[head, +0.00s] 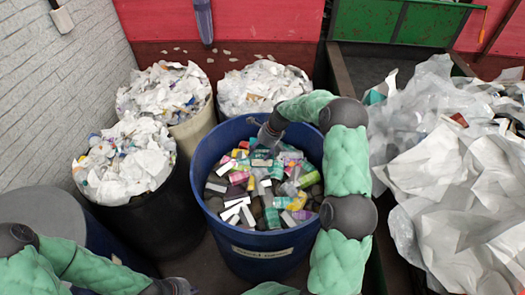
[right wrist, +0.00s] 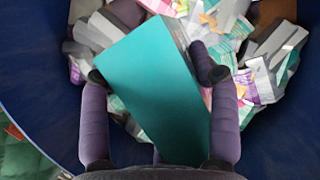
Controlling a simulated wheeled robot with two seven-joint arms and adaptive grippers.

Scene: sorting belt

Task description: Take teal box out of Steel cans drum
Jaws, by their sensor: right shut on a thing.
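The blue drum (head: 228,234) stands in the middle of the head view, with a pale label on its front too small to read. It holds many mixed boxes and cartons. My right gripper (head: 264,148) reaches down into the drum from the far side. In the right wrist view it is shut on the teal box (right wrist: 152,88), which lies tilted between the two fingers. Other boxes lie beneath it; whether it touches them I cannot tell. The box is hard to make out in the head view. My left gripper (head: 176,287) is at the bottom edge, its fingers not clear.
Bins full of crumpled paper stand left of and behind the drum, including a black one (head: 140,222). A dark lidded drum (head: 45,212) is at the left. A belt heaped with clear and white plastic (head: 450,165) runs at the right. The drum's blue wall surrounds my right gripper.

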